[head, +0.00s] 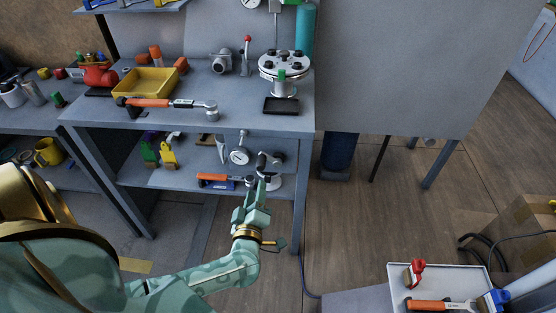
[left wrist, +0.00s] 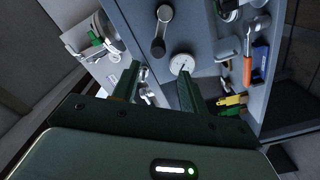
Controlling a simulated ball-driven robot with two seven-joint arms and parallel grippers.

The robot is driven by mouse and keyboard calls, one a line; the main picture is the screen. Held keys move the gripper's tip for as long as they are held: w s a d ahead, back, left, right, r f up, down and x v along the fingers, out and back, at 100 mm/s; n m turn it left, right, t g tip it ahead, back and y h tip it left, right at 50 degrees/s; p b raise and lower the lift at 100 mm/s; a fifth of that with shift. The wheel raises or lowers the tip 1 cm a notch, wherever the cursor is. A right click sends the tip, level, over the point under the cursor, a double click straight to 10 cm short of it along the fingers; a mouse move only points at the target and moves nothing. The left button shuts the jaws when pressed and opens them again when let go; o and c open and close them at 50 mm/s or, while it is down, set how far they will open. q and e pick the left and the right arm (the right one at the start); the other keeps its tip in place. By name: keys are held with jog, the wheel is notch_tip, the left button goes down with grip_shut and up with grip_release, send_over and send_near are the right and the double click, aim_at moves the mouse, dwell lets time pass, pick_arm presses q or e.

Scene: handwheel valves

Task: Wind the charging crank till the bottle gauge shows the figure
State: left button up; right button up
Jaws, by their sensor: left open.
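A crank (head: 262,162) with a dark grip stands at the right of the lower shelf, partly hidden by my left gripper (head: 257,186). In the left wrist view the crank (left wrist: 160,32) is a short grey arm beyond the open fingers (left wrist: 158,84). My left gripper is empty, in front of the lower shelf and apart from the crank. A white round gauge (head: 239,156) stands left of the crank; it also shows in the wrist view (left wrist: 182,64). Its reading is too small to tell. A teal bottle (head: 306,32) stands above the bench; a second dial (head: 250,3) is cut off.
The bench top (head: 230,90) holds a flanged fitting (head: 285,66), a yellow tray (head: 146,82) and an orange-handled wrench (head: 160,103). Another orange-handled tool (head: 222,179) lies left of my gripper. A bench leg (head: 299,205) stands close at its right.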

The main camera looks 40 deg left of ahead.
aim_at(260, 168)
pick_arm(q)
jog(key=b+x, duration=0.4)
jog(key=x, duration=0.5)
jog(key=shift+d, duration=0.1)
jog(key=shift+r, duration=0.25)
pick_arm(e)
jog(key=f, duration=0.1)
jog(key=s+f, duration=0.1)
jog(key=f, duration=0.1)
jog(key=shift+s+f, duration=0.2)
jog(key=shift+s, duration=0.05)
pick_arm(q)
jog(key=shift+w+p, duration=0.1)
jog(key=shift+p, duration=0.25)
pick_arm(e)
jog(key=shift+r, duration=0.1)
pick_arm(q)
jog(key=shift+c, duration=0.3)
jog(key=shift+f, duration=0.1)
jog(key=c, duration=0.7)
jog(key=shift+c, duration=0.2)
